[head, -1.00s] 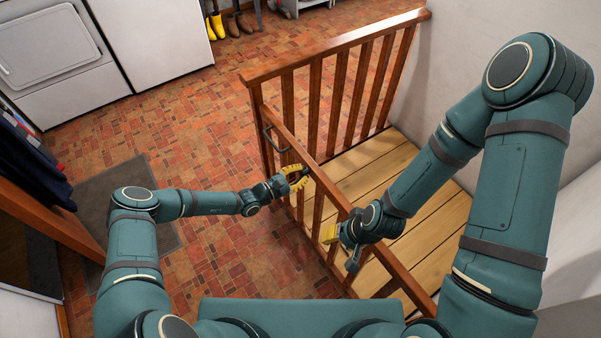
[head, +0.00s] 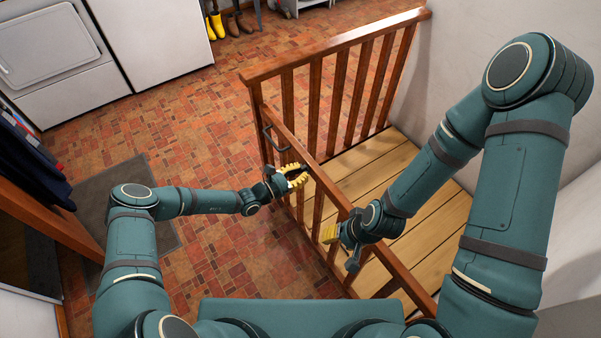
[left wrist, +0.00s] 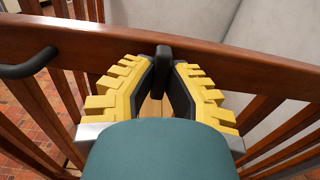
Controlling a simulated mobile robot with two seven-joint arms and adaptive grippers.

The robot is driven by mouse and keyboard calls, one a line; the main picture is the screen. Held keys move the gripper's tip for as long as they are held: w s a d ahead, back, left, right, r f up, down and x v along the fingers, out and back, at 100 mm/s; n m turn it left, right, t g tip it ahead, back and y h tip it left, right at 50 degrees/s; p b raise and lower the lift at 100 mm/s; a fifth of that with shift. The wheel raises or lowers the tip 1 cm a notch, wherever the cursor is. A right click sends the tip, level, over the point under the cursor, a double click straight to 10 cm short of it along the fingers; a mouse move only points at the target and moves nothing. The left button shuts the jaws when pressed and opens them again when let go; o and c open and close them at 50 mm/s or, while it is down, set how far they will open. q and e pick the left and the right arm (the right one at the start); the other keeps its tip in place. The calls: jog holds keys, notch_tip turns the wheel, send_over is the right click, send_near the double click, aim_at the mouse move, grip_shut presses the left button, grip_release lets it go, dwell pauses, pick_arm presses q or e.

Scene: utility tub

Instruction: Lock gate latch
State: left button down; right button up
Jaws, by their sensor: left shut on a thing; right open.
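The wooden gate (head: 330,192) has a brown top rail and slats. My left gripper (head: 303,175) is at the near face of its rail in the head view. In the left wrist view, a small dark latch piece (left wrist: 163,54) stands upright against the rail (left wrist: 95,45), between the yellow fingertips of my left gripper (left wrist: 165,68). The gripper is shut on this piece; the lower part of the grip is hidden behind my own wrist. My right gripper (head: 338,243) is open beside the gate rail, nearer to me, holding nothing visible.
A dark curved handle (head: 267,136) is on the gate left of the latch; it also shows in the left wrist view (left wrist: 28,66). A fixed railing (head: 335,47) meets the gate's far end. Wooden boards (head: 400,200) lie beyond the gate.

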dwell(0.4)
pick_arm(q)
jog(key=c, duration=1)
grip_release()
jog(key=shift+d, duration=0.1)
jog(key=v, duration=1.2)
